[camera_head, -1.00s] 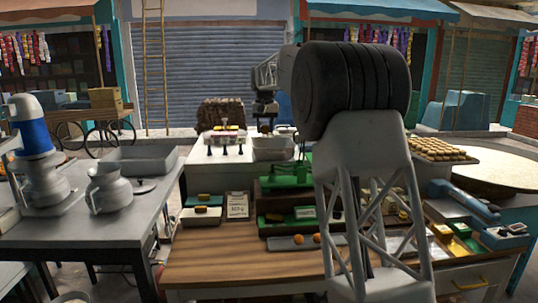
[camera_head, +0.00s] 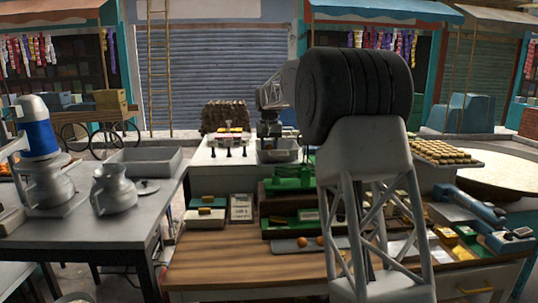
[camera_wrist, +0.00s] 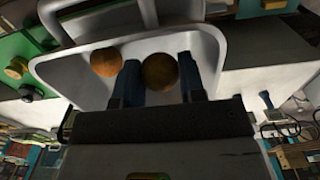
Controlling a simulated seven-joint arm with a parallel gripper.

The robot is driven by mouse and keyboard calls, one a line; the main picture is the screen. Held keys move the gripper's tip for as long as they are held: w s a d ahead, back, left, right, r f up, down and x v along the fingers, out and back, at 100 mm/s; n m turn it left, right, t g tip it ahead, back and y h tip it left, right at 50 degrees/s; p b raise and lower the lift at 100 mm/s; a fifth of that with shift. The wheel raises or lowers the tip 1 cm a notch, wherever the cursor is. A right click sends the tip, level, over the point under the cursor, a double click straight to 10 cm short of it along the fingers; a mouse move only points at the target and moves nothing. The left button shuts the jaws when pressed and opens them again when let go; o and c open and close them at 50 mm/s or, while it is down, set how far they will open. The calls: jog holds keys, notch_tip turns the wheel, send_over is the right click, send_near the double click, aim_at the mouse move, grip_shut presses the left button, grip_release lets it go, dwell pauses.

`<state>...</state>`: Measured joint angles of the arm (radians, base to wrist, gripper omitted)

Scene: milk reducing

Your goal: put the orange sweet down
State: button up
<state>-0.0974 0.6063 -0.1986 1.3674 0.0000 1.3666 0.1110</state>
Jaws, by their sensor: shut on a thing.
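My gripper (camera_wrist: 158,66) has its two dark fingers on either side of a dark orange-brown round sweet (camera_wrist: 160,73) in the wrist view and is shut on it. The sweet is over the inside of a pale tray (camera_wrist: 222,48); I cannot tell if it touches the tray's floor. A second orange sweet (camera_wrist: 106,62) lies in the tray, just left of the left finger. In the head view my gripper (camera_head: 277,134) is small and far off, low at the pale tray (camera_head: 278,155) on the white counter. The held sweet cannot be made out there.
A green scale (camera_head: 292,177) stands between. My own arm hides part of the right side.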

jog(key=shift+f, duration=1.35)
jog(key=shift+f, duration=0.1)
jog(key=o, duration=0.6)
notch_tip(320, 180, up, 12)
jog(key=shift+r, duration=0.1)
dwell(0.4)
